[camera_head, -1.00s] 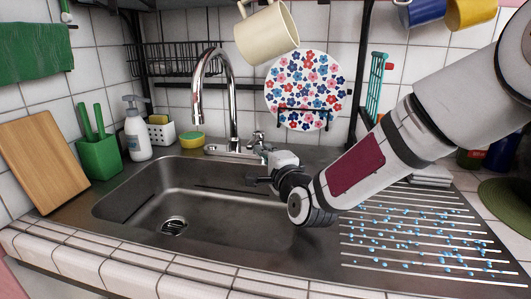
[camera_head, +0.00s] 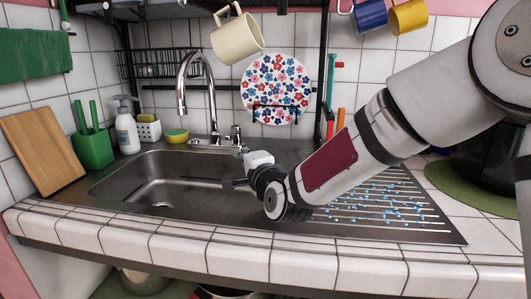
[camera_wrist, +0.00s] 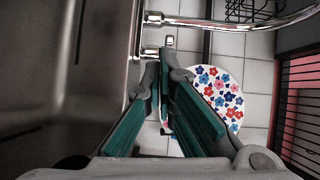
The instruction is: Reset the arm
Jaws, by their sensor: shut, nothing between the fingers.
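My arm reaches in from the right in the head view, folded down over the right part of the sink. My gripper (camera_head: 229,184) points left above the basin, with its fingers dark and small there. In the wrist view, my gripper (camera_wrist: 166,48) shows two long fingers with teal pads, their tips together and nothing held between them. The steel sink (camera_head: 130,180) lies below and to the left of my gripper. The arm hides part of the sink's right side and the drainboard.
The chrome faucet (camera_head: 181,95) rises behind the basin. A flowered plate (camera_head: 275,85) stands at the back wall, and a cream mug (camera_head: 237,38) hangs above. The ribbed drainboard (camera_head: 435,228) has blue drops. A cutting board (camera_head: 42,150) and green holder (camera_head: 93,148) stand left.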

